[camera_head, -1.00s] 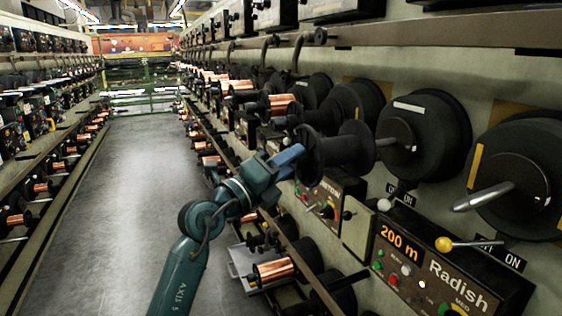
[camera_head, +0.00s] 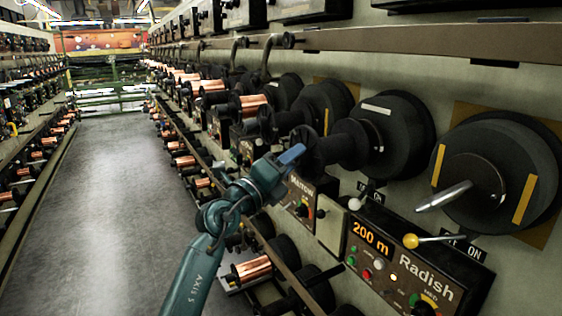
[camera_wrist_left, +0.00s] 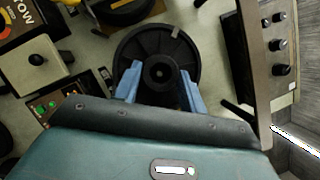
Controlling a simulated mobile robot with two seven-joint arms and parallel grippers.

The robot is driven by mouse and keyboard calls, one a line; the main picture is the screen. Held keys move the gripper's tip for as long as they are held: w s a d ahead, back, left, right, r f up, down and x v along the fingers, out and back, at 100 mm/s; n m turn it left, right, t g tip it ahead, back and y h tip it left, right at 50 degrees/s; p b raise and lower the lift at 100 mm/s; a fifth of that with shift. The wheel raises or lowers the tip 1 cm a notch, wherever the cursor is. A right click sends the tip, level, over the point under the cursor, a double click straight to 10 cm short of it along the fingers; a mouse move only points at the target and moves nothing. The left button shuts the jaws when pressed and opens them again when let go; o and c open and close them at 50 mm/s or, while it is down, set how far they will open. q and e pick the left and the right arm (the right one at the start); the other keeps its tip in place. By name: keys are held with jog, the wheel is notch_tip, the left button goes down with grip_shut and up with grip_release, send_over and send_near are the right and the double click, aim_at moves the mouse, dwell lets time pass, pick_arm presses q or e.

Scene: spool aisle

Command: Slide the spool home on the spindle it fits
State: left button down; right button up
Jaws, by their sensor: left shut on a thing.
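The black empty spool (camera_head: 340,146) is held level in my left gripper (camera_head: 293,155) by its near end. Its far end reaches the black round disc (camera_head: 405,125) with a white mark, and that disc's spindle is hidden behind or inside the spool. I cannot tell whether the spool is fully seated. In the left wrist view the blue fingers (camera_wrist_left: 160,88) lie on both sides of the spool's round end (camera_wrist_left: 158,70), with the wide disc behind it. Another disc (camera_head: 500,165) with yellow marks and a bare metal spindle (camera_head: 444,196) is at the right. My right gripper is not in view.
A Radish control box (camera_head: 415,270) reading 200 m, with a yellow-knobbed lever (camera_head: 411,241), sits below right. A rail (camera_head: 420,40) runs above. Copper spools (camera_head: 250,269) line the machine. The aisle floor (camera_head: 110,200) at left is clear.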

pick_arm(q)
jog(key=shift+w+d+r+p, duration=0.15)
jog(key=shift+w+d, duration=0.35)
jog(key=shift+d, duration=0.25)
jog(key=shift+w+d+f+p, duration=0.15)
jog(key=shift+w+d, duration=0.35)
jog(key=shift+d, duration=0.25)
jog(key=c, duration=0.7)
grip_release()
jog(key=shift+c, duration=0.2)
